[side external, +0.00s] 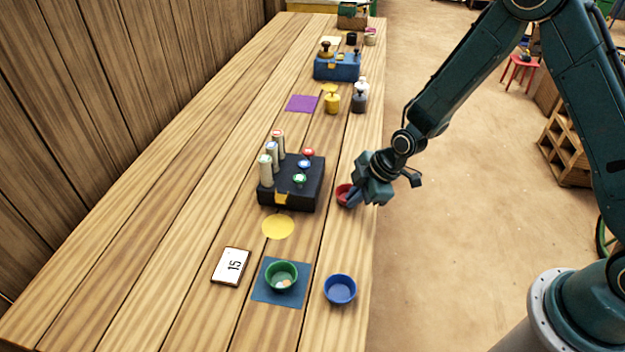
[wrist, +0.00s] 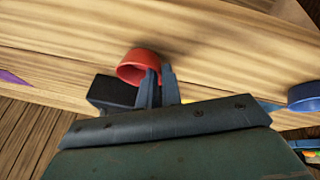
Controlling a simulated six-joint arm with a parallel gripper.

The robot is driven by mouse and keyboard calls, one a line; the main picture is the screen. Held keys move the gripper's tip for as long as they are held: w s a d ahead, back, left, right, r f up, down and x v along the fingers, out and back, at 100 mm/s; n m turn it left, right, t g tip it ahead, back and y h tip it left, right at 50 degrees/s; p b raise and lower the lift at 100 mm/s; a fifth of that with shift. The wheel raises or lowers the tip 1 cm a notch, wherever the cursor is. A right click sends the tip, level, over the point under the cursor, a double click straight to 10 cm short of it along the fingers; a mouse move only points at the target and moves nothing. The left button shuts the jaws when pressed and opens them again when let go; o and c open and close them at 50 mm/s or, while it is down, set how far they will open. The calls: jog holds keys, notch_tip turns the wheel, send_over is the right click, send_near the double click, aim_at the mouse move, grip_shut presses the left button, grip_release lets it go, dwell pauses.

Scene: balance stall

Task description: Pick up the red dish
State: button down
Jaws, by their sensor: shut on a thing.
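The red dish (side external: 342,193) is near the right edge of the wooden table, just right of the black balance box (side external: 291,190). My gripper (side external: 353,199) reaches it from the right, with its fingers at the dish's near side. In the wrist view, the red dish (wrist: 138,62) appears round and open, and my gripper's two fingers (wrist: 160,78) are close together on its rim. My gripper is shut on the dish's wall. The fingers hide part of the dish. I cannot tell whether it touches the table.
The black box carries several upright cylinders and coloured knobs. A yellow disc (side external: 278,226) lies between. A wooden wall (side external: 120,90) bounds the left.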

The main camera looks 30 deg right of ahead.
notch_tip(320, 180, up, 20)
jog(key=shift+f, duration=0.2)
dwell(0.4)
jog(key=shift+r, duration=0.1)
dwell(0.5)
